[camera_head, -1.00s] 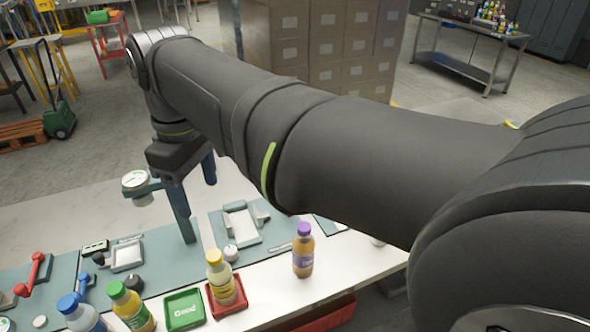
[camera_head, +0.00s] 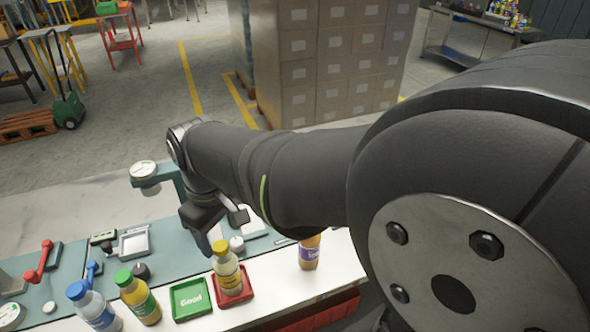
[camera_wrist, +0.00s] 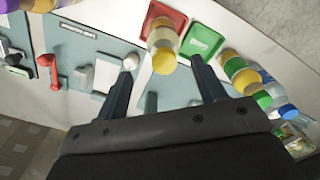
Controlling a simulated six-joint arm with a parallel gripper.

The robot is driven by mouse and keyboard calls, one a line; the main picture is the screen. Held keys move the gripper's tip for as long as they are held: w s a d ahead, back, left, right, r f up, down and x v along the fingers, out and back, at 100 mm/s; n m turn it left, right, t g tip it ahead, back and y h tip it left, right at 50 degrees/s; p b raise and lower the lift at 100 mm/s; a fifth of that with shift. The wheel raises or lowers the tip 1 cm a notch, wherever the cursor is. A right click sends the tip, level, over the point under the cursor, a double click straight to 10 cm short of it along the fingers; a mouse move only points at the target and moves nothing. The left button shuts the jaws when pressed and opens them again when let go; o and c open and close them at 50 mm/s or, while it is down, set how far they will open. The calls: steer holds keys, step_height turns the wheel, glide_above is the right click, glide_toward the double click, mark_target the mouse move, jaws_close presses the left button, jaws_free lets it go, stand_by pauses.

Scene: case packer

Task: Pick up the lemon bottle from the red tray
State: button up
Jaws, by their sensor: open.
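The lemon bottle (camera_head: 226,268), with a yellow cap and pale yellow contents, stands upright on the red tray (camera_head: 247,291). In the wrist view the lemon bottle (camera_wrist: 162,42) shows cap toward me, on the red tray (camera_wrist: 176,17). My gripper (camera_wrist: 160,75) is open, and its two fingers point toward the table with the bottle lying between their lines of reach in the picture. The fingers do not touch the bottle.
The green "Good" tray (camera_head: 190,299) is left of the red tray. A green-capped bottle (camera_head: 138,297) and a blue-capped bottle (camera_head: 93,307) stand farther left. A purple-capped bottle (camera_head: 309,252) stands to the right, its top hidden by my arm. A dial gauge stand (camera_head: 143,169) is behind.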

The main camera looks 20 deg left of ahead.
mark_target(220, 245)
steer(key=f, duration=0.5)
steer(key=shift+s+a+f, duration=0.1)
steer(key=shift+s+a, duration=0.05)
steer(key=shift+s, duration=0.1)
steer(key=shift+c, duration=0.2)
jaws_close()
